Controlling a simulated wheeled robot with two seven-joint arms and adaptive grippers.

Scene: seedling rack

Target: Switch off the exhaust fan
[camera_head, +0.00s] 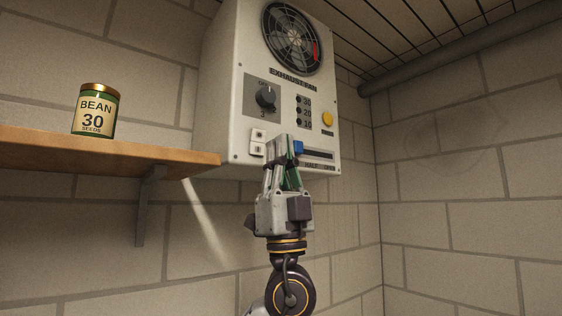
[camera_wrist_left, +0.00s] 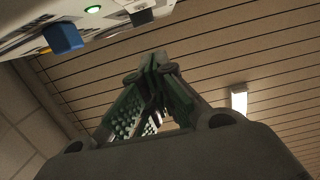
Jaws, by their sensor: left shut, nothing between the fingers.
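The exhaust fan (camera_head: 220,100) is a pale wall box with a round dark grille and a red mark at the top. On its front are a black dial (camera_head: 265,97), a white rocker switch (camera_head: 258,142), a yellow button (camera_head: 327,118) and a blue slider knob (camera_head: 298,147). My left gripper (camera_head: 281,138) is shut and empty, pointing up in front of the panel between the rocker and the blue knob. In the left wrist view its closed fingertips (camera_wrist_left: 154,60) are below the panel's edge; the blue knob (camera_wrist_left: 63,38) and a lit green lamp (camera_wrist_left: 92,9) show. Contact cannot be told.
A wooden shelf (camera_head: 110,150) on a metal bracket (camera_head: 147,200) is at the left, with a green bean seed tin (camera_head: 97,112) on it. A pipe (camera_head: 460,45) runs along the upper right. The space right of the box is clear.

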